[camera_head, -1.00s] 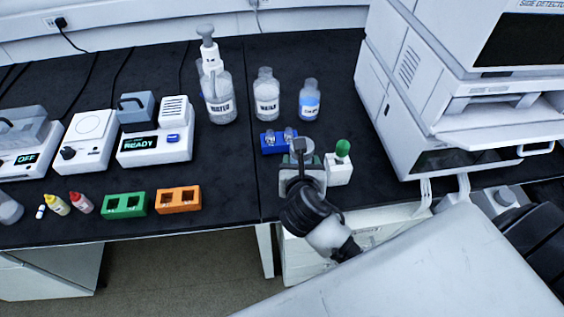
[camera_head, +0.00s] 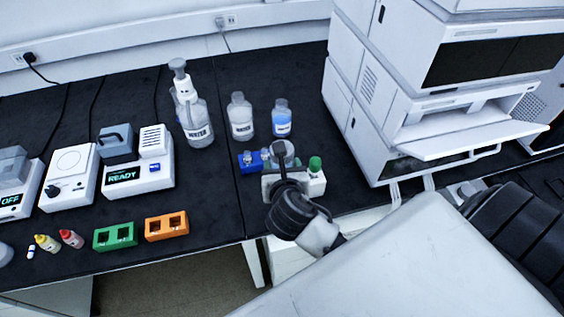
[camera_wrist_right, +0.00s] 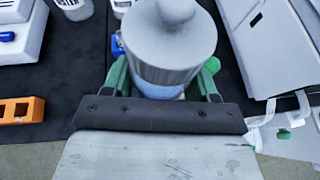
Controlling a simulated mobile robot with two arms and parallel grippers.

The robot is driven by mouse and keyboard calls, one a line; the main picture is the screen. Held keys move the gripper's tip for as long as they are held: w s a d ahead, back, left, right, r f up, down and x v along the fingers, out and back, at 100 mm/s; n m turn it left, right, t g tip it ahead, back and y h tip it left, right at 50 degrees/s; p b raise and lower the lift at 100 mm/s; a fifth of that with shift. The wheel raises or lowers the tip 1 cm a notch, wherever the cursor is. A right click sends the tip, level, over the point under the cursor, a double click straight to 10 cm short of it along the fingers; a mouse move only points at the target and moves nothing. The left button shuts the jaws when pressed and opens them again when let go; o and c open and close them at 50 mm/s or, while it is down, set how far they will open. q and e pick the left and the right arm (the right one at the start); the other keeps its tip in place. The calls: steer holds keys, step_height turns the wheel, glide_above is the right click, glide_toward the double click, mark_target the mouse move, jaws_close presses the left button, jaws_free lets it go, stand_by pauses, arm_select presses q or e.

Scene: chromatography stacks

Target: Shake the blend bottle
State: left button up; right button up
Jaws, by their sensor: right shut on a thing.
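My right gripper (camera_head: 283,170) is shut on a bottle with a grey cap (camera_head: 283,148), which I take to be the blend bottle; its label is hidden. In the right wrist view the bottle's wide grey cap (camera_wrist_right: 175,35) fills the upper middle. The green-padded fingers of the right gripper (camera_wrist_right: 165,85) close on both sides of its body. The bottle is near the bench's front edge, in front of a blue rack; I cannot tell how high it is above the bench. My left gripper is not in view.
A blue rack (camera_head: 245,160) and a white block with a green-topped item (camera_head: 315,181) stand close by. A chromatography stack (camera_head: 400,110) stands right. Green (camera_head: 115,236) and orange (camera_head: 166,226) racks sit left.

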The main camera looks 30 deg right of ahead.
step_height(320, 180, up, 6)
steer(key=shift+w+r, duration=0.1)
step_height(320, 180, down, 8)
steer(key=shift+f, duration=0.1)
step_height(320, 180, up, 8)
steer(key=shift+f, duration=0.1)
step_height(320, 180, down, 7)
steer(key=shift+f, duration=0.2)
step_height(320, 180, up, 6)
steer(key=shift+r, duration=0.3)
step_height(320, 180, down, 6)
steer(key=shift+f, duration=0.1)
step_height(320, 180, up, 7)
steer(key=shift+f, duration=0.2)
step_height(320, 180, down, 7)
steer(key=shift+r, duration=0.1)
